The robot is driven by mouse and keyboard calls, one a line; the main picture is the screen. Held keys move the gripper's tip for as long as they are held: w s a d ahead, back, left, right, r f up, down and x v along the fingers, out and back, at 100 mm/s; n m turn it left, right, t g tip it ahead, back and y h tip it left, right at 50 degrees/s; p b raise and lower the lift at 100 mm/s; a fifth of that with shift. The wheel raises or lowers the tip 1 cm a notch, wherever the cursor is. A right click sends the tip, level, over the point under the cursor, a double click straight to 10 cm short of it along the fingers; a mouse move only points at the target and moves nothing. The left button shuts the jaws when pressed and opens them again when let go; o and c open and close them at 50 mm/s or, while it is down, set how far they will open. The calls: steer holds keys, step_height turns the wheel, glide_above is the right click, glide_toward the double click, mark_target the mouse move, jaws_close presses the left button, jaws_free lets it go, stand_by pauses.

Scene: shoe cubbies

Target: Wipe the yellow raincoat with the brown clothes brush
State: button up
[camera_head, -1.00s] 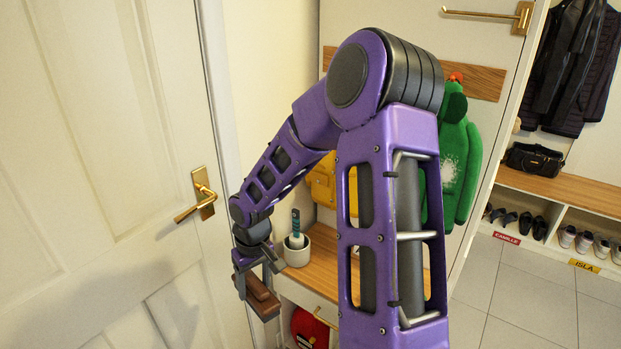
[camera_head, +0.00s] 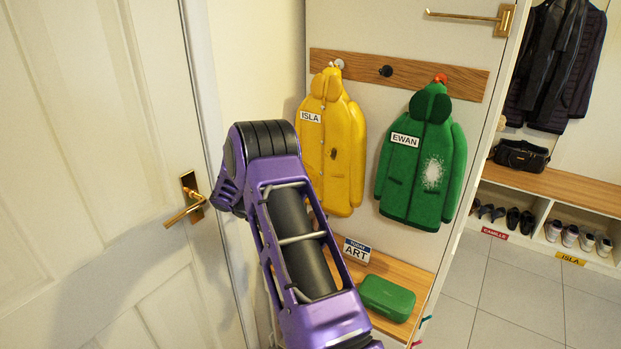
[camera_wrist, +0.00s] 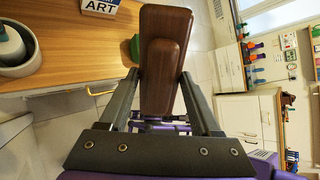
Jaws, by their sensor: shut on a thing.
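In the wrist view my gripper (camera_wrist: 160,78) is shut on the brown clothes brush (camera_wrist: 166,30), which stands out between the two fingers. In the head view the gripper and brush are hidden behind my purple arm, which is left of and below the raincoat. The raincoat is not in the wrist view.
A green coat (camera_head: 423,160) labelled EWAN, with a white patch, hangs to the right. Below are a wooden bench, an ART sign (camera_head: 357,250) and a green case (camera_head: 387,298). A door with a brass handle (camera_head: 187,200) is at left. A pot (camera_wrist: 20,50) stands on the bench.

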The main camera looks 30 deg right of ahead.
steer(key=w+d+r+n+t+h, duration=0.1)
steer(key=d+n+t, duration=0.1)
steer(key=w+d+r+n+t+h, duration=0.1)
steer(key=d+r+n+t+h, duration=0.1)
steer(key=w+d+r+n+t+h, duration=0.1)
steer(key=d+n+t+h, duration=0.1)
steer(key=shift+w+r, duration=0.4)
steer(key=w+d+r+n+t+h, duration=0.1)
steer(key=w+d+r+n+t, duration=0.2)
steer(key=d, duration=0.5)
steer(key=shift+w+r+t+h, duration=0.4)
steer(key=shift+w+r+t, duration=0.6)
steer(key=shift+w, duration=0.9)
